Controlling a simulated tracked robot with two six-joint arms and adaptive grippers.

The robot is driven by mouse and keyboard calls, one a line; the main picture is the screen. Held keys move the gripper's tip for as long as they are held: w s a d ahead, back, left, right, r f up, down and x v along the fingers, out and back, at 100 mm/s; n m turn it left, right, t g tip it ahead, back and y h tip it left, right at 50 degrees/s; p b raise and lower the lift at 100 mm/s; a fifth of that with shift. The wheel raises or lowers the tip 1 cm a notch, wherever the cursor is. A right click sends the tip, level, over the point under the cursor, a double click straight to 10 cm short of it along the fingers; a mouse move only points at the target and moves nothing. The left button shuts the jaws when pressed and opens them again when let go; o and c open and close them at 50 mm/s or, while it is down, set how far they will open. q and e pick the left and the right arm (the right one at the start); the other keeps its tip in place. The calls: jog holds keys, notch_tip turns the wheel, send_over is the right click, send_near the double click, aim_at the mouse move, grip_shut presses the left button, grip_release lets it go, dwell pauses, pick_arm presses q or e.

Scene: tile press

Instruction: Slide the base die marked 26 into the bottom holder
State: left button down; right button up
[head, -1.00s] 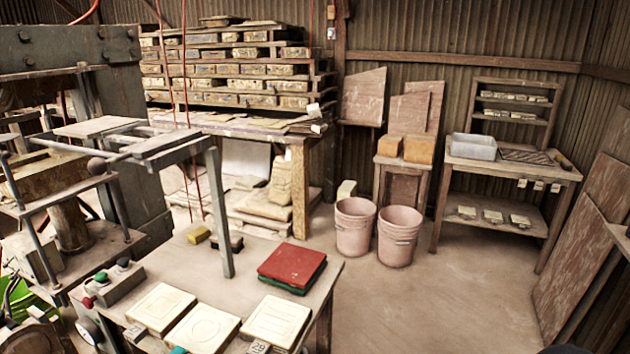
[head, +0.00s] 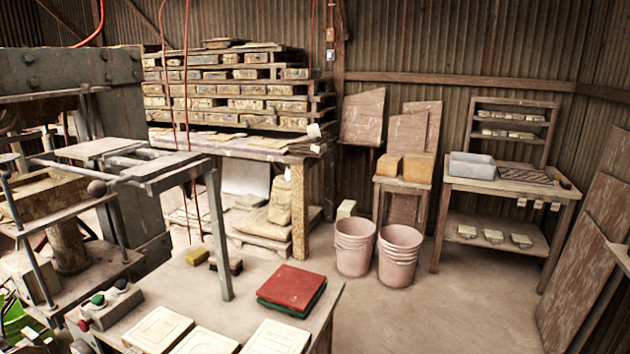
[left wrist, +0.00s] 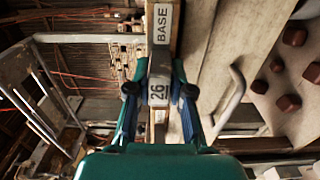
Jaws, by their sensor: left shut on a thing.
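In the left wrist view my left gripper (left wrist: 160,93) is shut on the base die (left wrist: 164,25), a narrow piece with a pale label reading BASE and 26. The fingers clasp it from both sides near the 26. The die's far end runs out of the top of the picture. I cannot tell which part is the bottom holder.
A bench (head: 235,312) carries pale tiles (head: 275,338), a red slab (head: 293,281) on a green one and a button box (head: 110,305). A metal frame (head: 217,235) stands over it. Two pink buckets (head: 400,255) stand beyond. The floor (head: 460,310) at right is clear.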

pick_arm(q)
jog(key=shift+r+p, duration=1.3)
jog(key=shift+r, duration=1)
